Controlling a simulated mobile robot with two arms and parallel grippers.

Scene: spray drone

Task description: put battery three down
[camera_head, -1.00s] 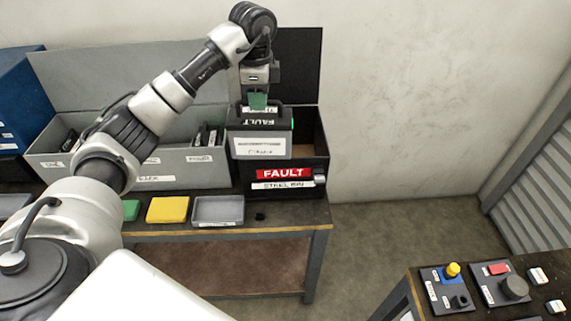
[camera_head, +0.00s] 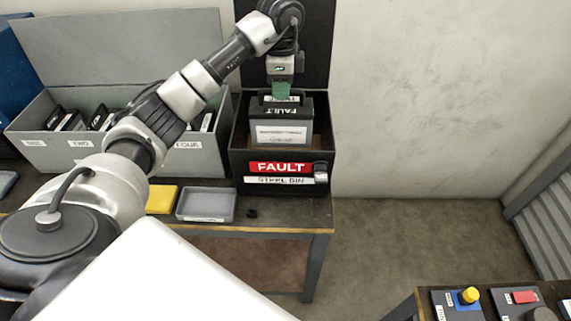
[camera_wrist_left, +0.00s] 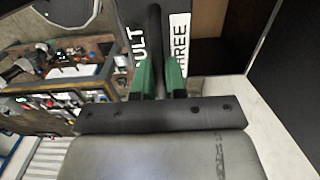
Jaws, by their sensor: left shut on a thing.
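Battery three (camera_head: 282,125) is a dark case with a handle on top, a FAULT mark and a white label. In the left wrist view its THREE label (camera_wrist_left: 180,45) shows. My left gripper (camera_head: 281,91) is shut on the handle; its green fingers (camera_wrist_left: 160,78) show in the wrist view. The battery hangs upright at the mouth of the black steel bin (camera_head: 238,160), which has a red FAULT plate. In the head view it lies within the opening's outline. I cannot tell how deep it is or whether it touches the bin. My right gripper is not in view.
The bin's raised black lid (camera_head: 318,45) stands behind the battery. A long grey crate (camera_head: 40,150) with several batteries is at the left. A yellow tray (camera_head: 161,200) and a grey tray (camera_head: 207,206) lie in front. A control bench (camera_head: 500,300) is at lower right.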

